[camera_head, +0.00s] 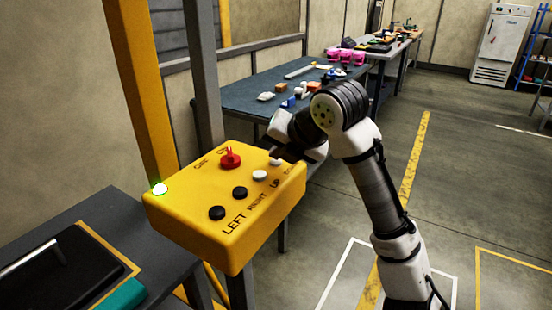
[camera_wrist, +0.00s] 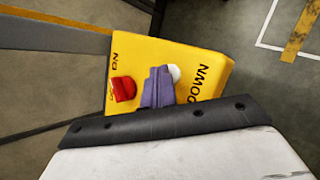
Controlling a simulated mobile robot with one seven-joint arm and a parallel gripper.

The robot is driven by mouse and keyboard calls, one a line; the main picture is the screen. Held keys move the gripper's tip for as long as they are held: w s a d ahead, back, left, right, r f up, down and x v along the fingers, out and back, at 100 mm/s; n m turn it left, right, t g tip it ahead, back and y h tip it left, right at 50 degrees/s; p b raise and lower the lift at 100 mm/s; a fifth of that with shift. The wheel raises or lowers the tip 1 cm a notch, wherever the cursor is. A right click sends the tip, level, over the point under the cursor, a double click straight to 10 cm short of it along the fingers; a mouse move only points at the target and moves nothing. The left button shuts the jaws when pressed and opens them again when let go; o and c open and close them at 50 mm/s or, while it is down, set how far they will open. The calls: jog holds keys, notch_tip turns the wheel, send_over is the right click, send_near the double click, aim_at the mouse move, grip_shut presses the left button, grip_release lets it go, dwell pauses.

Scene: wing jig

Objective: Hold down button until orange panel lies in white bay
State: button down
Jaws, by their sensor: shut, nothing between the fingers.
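A yellow control box (camera_head: 205,235) carries a red switch (camera_head: 230,157), two black buttons and two white buttons. Its labels include LEFT, RIGHT and UP; in the wrist view (camera_wrist: 205,60) DOWN can be read. My gripper (camera_head: 280,153) is shut and empty, at the far white button (camera_head: 275,161). In the wrist view its fingertips (camera_wrist: 163,72) are right beside the white button (camera_wrist: 175,72) near DOWN; whether they touch or press it I cannot tell. A white-lined rectangle (camera_head: 333,277) is marked on the floor, partly behind my arm. No orange panel is in view.
A dark table (camera_head: 65,215) is at left; a blue-topped bench (camera_head: 245,97) with small objects is behind. Floor at right is open, with yellow lines.

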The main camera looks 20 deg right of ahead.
aim_at(279, 164)
dwell(0.3)
jog(key=shift+r+p, duration=0.6)
jog(key=shift+r, duration=0.25)
jog(key=shift+r+p, duration=1.85)
jog(key=shift+r, duration=0.65)
